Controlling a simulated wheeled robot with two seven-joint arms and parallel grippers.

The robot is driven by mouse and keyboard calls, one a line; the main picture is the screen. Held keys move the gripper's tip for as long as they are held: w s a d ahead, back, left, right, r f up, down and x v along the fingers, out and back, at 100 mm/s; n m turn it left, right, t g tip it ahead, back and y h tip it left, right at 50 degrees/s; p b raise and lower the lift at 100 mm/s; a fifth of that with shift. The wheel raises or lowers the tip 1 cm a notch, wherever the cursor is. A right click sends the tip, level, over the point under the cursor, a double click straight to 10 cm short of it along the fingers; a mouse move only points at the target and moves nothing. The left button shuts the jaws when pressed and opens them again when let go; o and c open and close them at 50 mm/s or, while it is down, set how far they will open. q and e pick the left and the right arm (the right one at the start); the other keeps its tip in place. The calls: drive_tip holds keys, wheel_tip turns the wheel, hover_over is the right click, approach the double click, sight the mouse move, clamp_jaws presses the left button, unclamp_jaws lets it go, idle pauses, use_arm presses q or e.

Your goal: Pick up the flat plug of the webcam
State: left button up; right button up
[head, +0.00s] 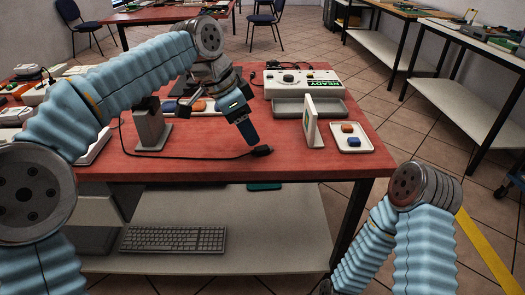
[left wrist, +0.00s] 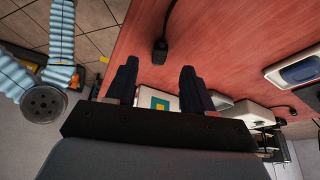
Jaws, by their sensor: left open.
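A black flat plug (head: 262,150) lies on the red table near its front edge, at the end of a thin black cable (head: 190,157). The cable runs left and bends back past my left arm; I cannot tell which device it reaches. The plug also shows in the left wrist view (left wrist: 160,50), lying ahead of the fingers and roughly in line with the gap between them. My left gripper (head: 252,142) points down just behind the plug. In the left wrist view its two dark fingers (left wrist: 158,77) are apart, with nothing between them. My right gripper is out of view.
A grey stand (head: 152,128) is left of the gripper. An upright white panel (head: 314,122) and a tray (head: 364,146) with orange and blue pieces are to the right. A READY-marked device (head: 302,84) is behind. The table's front edge is close to the plug.

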sight(256, 149)
use_arm(q)
drive_tip(key=x, duration=0.5)
drive_tip(key=shift+a+f, duration=0.15)
drive_tip(key=shift+f, duration=0.1)
drive_tip(key=shift+c, duration=0.4)
clamp_jaws()
